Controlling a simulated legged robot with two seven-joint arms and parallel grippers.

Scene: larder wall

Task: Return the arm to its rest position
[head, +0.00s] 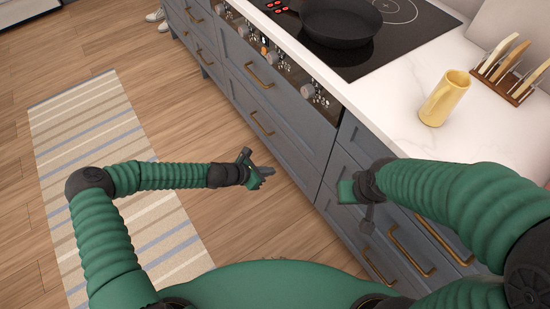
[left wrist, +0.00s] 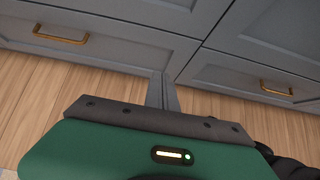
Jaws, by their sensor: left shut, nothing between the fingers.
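My left arm (head: 165,177) comes in from the left in the head view, with a green ribbed forearm held out over the floor. My left gripper (head: 262,172) is shut and empty, in front of the grey drawer fronts and apart from them. Its closed fingers show in the left wrist view (left wrist: 161,92), over the floor and drawers. My right arm (head: 450,200) reaches in from the right near the counter's front edge. My right gripper (head: 357,205) is partly in view beside the drawers; its fingers are too unclear to tell their state.
Grey drawers (head: 285,128) with brass handles run under a white counter (head: 420,150). On top are a black pan (head: 340,22) on the hob (head: 400,45), a yellow jug (head: 444,98) and a wooden rack (head: 505,80). A striped rug (head: 90,130) lies on the open floor at left.

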